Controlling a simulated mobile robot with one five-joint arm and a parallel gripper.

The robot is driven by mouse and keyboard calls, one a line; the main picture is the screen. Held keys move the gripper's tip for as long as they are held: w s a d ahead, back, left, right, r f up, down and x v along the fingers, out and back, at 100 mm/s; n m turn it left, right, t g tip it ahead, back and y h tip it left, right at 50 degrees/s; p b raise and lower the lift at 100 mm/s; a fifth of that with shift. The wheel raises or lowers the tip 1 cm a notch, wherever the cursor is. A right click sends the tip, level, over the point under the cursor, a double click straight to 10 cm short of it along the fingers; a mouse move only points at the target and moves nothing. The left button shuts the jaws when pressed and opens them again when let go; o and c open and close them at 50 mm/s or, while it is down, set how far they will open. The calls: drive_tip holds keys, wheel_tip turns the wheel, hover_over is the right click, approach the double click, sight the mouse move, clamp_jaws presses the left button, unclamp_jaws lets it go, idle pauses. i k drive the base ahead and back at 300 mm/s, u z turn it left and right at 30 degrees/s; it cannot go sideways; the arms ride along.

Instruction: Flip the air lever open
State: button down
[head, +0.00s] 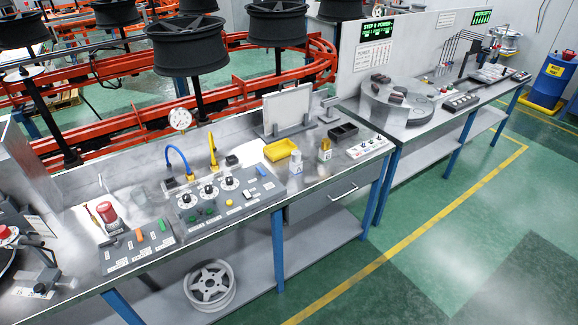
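A bench (60,213) with a grey control panel (262,192) stands in front of me in the head view. An upright yellow lever-like part (212,152) rises at the panel's back edge, beside a curved blue hose-like part (180,157). The yellow part may be the air lever, but the labels are too small to read. Its open or closed position cannot be told. A round white gauge (180,119) stands behind them. My gripper is not in view.
A yellow tray (280,149) and small bottles (325,150) are on the right. Dark wheels (186,45) hang behind the bench. The green floor (440,240) at front right is clear.

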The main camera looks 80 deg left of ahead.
sight(258, 169)
drive_tip(key=u, duration=1.45)
drive_tip(key=k, duration=0.15)
drive_tip(key=u, duration=2.65)
drive_tip(key=i, duration=0.95)
drive_tip(key=u, duration=0.35)
drive_tip(key=i, duration=1.05)
drive_tip(key=z, duration=0.05)
